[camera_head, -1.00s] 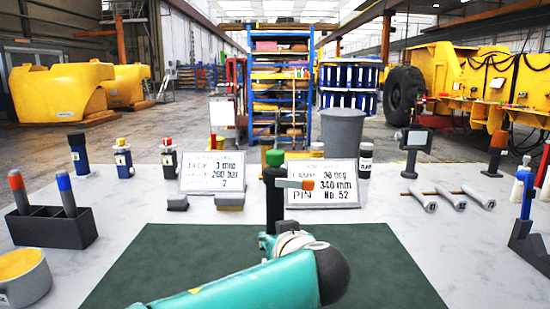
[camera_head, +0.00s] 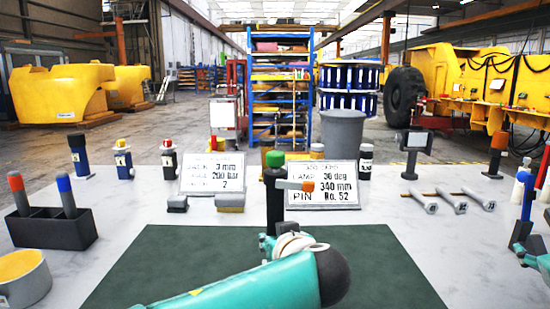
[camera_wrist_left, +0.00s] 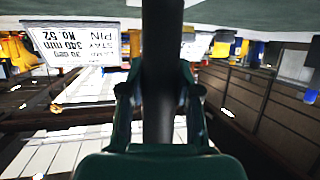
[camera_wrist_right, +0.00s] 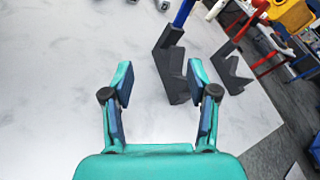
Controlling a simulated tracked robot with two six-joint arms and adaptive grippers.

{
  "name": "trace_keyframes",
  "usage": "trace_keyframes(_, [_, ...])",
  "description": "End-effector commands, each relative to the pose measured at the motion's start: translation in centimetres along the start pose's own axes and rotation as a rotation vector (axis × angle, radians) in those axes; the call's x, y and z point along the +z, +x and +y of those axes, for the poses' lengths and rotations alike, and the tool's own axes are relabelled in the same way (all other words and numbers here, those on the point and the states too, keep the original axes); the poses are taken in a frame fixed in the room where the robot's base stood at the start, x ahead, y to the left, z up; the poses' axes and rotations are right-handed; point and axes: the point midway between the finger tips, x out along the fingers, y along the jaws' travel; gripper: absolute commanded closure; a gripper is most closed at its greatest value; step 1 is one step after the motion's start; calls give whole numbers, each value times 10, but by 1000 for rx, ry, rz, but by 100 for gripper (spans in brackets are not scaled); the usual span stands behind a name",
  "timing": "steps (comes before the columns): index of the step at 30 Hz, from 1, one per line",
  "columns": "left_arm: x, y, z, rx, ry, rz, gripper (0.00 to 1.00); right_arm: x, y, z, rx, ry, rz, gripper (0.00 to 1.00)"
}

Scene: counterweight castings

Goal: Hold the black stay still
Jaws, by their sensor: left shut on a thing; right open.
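The black stay (camera_head: 275,205) stands upright at the far edge of the green mat, with a green cap and an orange-tipped side lever near its top. My left gripper (camera_head: 268,240) is shut on its lower part; my own wrist hides its foot in the head view. In the left wrist view the stay (camera_wrist_left: 162,70) runs as a dark cylinder between the two fingers (camera_wrist_left: 160,95). My right gripper (camera_head: 528,250) is at the right edge of the head view, and the right wrist view shows it open and empty (camera_wrist_right: 160,85) above the pale table.
A dark rack (camera_wrist_right: 172,65) with a blue-handled tool stands just beyond my right fingers. Two sign boards (camera_head: 212,174) (camera_head: 322,185) stand behind the stay. A tool holder (camera_head: 52,228) and yellow-topped round container (camera_head: 24,280) are at left. The green mat (camera_head: 400,275) is bare at right.

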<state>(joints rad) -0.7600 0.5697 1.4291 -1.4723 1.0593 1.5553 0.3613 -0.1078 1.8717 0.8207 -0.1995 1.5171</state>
Motion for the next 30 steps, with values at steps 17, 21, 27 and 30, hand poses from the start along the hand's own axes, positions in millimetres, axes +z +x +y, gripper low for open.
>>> trace_keyframes(17, [-2, -1, 0, 1, -1, 3, 100, 260, -184, 258, 1066, 296, -469, 41])
trace_keyframes(21, [-2, -1, 0, 0, -1, 3, 100, 273, -205, 269, 1140, 306, -495, 41])
trace_keyframes(27, [-2, -1, 0, 0, -1, 3, 100, 284, -202, 286, 1154, 307, -497, 41])
trace_keyframes(30, [-2, -1, 0, 0, -2, 3, 100, 293, -197, 300, 1153, 305, -497, 41])
